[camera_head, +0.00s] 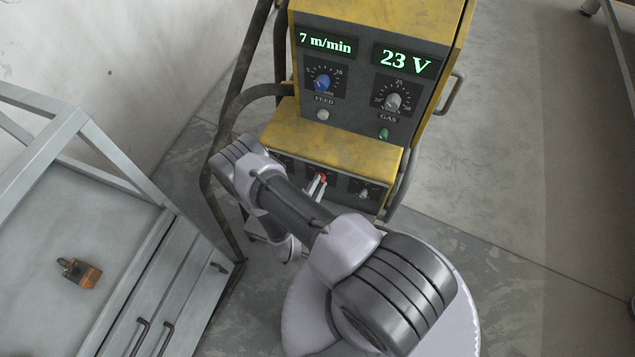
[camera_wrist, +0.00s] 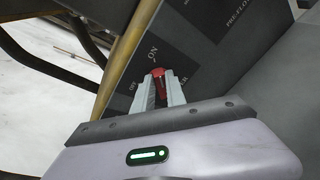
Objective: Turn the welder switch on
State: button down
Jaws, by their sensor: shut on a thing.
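The yellow and dark grey welder (camera_head: 345,130) stands ahead of me, with lit displays reading 7 m/min and 23 V. Its red switch (camera_head: 322,178) is on the lower front panel. In the wrist view the red switch (camera_wrist: 158,75) sits between ON and OFF labels, its tip near the ON label. My gripper (camera_wrist: 160,88) is shut on the switch, one finger on each side. In the head view my gripper (camera_head: 318,187) reaches the lower panel, and my arm hides part of that panel.
A grey workbench (camera_head: 125,245) with drawers stands at the left, with an orange and black object (camera_head: 79,272) on it. Dark metal tubing (camera_head: 228,130) runs along the welder's left side. The floor at the right (camera_head: 530,180) is clear.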

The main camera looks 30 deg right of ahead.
dwell(0.4)
jog(key=c, duration=1.4)
grip_release()
jog(key=shift+o, duration=0.2)
